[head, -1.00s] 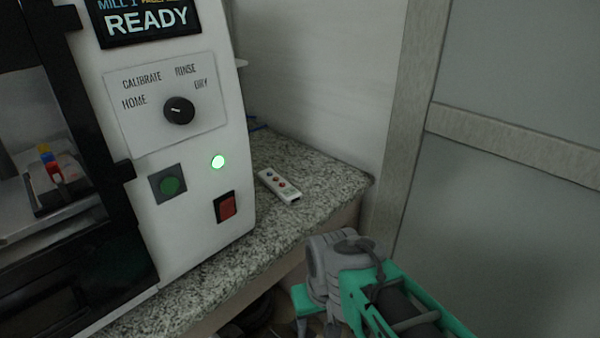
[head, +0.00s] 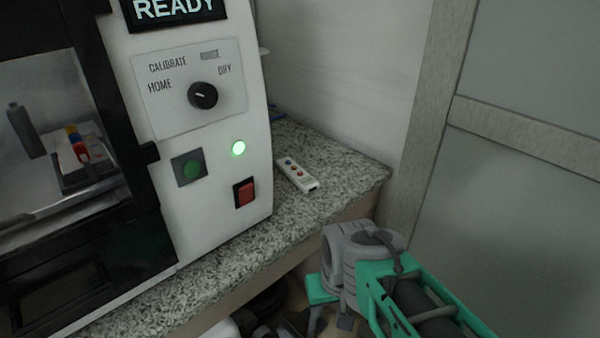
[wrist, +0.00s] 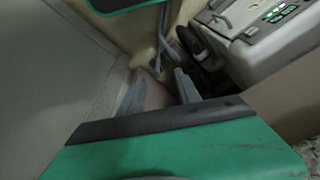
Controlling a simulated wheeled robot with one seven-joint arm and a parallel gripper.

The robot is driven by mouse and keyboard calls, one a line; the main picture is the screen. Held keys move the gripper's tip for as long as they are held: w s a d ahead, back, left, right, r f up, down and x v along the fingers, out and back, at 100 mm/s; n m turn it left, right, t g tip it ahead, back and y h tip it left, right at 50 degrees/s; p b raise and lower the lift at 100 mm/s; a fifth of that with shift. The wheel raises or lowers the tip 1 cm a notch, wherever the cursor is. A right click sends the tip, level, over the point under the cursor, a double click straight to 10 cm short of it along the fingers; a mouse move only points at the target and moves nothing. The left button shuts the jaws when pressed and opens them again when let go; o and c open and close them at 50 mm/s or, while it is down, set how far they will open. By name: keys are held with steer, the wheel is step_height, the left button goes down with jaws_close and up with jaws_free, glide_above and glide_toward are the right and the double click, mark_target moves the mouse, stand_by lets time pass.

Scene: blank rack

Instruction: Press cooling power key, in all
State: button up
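No key with a readable cooling label shows. A pale machine with a small panel of green-lit marks (wrist: 278,14) stands at the upper right of the wrist view; its keys are too small to read.
A granite counter (head: 340,183) carries the mill and a small white remote (head: 297,175) with coloured buttons. Dark and pale objects (head: 270,318) lie below the counter. A grey wall and door frame (head: 425,130) stand to the right.

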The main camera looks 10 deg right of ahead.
jaws_close()
stand_by(1.3)
